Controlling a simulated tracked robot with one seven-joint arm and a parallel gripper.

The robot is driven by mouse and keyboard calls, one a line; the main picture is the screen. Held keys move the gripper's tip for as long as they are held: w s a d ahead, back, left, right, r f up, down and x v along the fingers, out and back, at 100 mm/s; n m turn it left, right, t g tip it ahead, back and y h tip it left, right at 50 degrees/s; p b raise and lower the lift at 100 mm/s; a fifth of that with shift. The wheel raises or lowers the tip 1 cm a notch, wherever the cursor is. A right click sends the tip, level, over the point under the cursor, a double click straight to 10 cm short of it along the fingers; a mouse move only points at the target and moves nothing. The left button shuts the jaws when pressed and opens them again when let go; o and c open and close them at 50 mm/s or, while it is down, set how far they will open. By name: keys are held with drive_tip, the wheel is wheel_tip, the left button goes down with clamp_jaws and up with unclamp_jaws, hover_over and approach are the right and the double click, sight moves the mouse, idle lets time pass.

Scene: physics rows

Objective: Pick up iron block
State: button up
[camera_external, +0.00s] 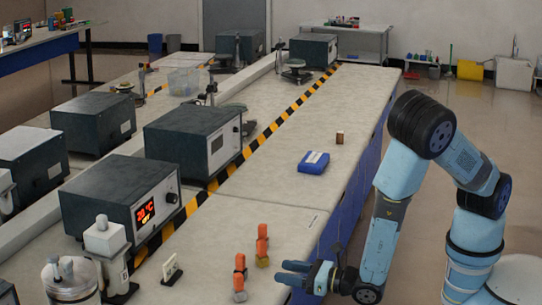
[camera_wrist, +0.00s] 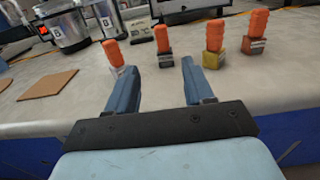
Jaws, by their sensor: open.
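In the external view my gripper (camera_external: 290,273) is low at the bench edge, right of the blocks.
A tan square plate (camera_wrist: 47,84) lies left of my fingers. A small white label stand (camera_external: 172,270) and metal pots (camera_external: 70,282) are beyond the blocks. A heater box with a red display (camera_external: 120,195) stands behind. A blue case (camera_external: 313,162) lies farther along the bench.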

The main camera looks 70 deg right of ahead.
sight(244, 262)
drive_tip(key=w, duration=1.3)
drive_tip(key=shift+w+d, duration=0.2)
drive_tip(key=shift+w, duration=0.1)
drive_tip(key=shift+r, duration=0.1)
drive_tip(key=shift+c, duration=0.2)
clamp_jaws()
